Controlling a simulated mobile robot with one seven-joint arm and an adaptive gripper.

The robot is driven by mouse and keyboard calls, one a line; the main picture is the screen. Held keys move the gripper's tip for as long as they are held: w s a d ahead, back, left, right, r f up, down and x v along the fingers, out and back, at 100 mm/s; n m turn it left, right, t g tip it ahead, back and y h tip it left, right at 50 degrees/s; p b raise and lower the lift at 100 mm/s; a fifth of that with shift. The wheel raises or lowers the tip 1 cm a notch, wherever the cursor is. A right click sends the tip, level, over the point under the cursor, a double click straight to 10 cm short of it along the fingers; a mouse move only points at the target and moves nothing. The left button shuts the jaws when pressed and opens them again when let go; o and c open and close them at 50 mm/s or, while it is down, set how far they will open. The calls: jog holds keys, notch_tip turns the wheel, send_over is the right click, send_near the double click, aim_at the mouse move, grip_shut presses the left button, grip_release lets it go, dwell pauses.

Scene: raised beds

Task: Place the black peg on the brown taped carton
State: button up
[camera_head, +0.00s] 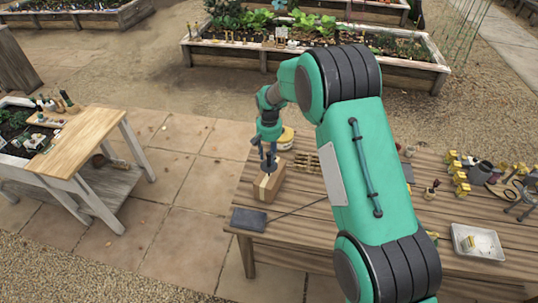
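The brown taped carton (267,190) sits near the left end of the wooden table, with a lighter strip of tape across it. My gripper (269,165) points down right at the top of the carton, and its dark fingers overlap the carton in the picture. I cannot tell whether the fingers are apart or closed. I cannot make out the black peg separately; it may be hidden in or by the dark fingers.
A dark grey flat block (248,219) lies at the table's left front corner. A yellow-and-white round item (286,138) and small wooden pieces (306,162) stand behind the carton. A white tray (478,242) and several yellow items (461,177) lie to the right.

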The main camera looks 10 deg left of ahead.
jog(key=shift+r, duration=0.1)
notch_tip(320, 180, up, 12)
jog(key=b, duration=0.1)
dwell(0.9)
dwell(0.5)
jog(key=shift+r, duration=0.1)
